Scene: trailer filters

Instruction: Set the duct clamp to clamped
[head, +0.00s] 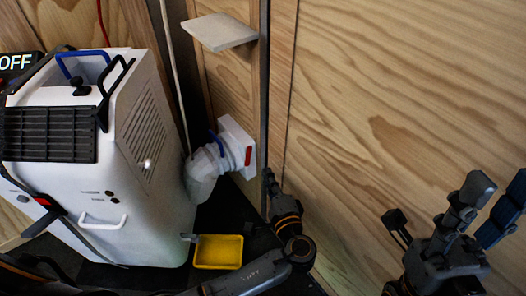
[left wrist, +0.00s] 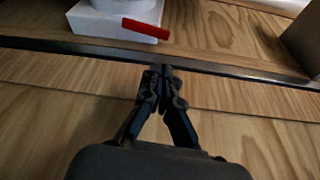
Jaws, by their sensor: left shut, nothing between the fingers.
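The white duct (head: 203,172) runs from the machine to a square white wall port (head: 238,140). A blue loop handle (head: 216,143) sits on top of the duct near the port. A red lever (head: 248,156) is on the port's side, standing about upright in the head view. In the left wrist view, the red lever (left wrist: 146,28) slants across the white block's edge. My left gripper (head: 268,176) is shut and empty, right of and below the port, apart from the lever. Its closed fingertips (left wrist: 163,72) show below the lever. My right gripper (head: 496,194) is open, at the far right.
The white machine (head: 150,150) with a black grille and an "OFF" sign (head: 16,62) fills the left. A yellow tray (head: 218,252) lies below the duct. A small shelf (head: 220,31) juts out above the port. A dark strip (head: 263,90) stands right of it.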

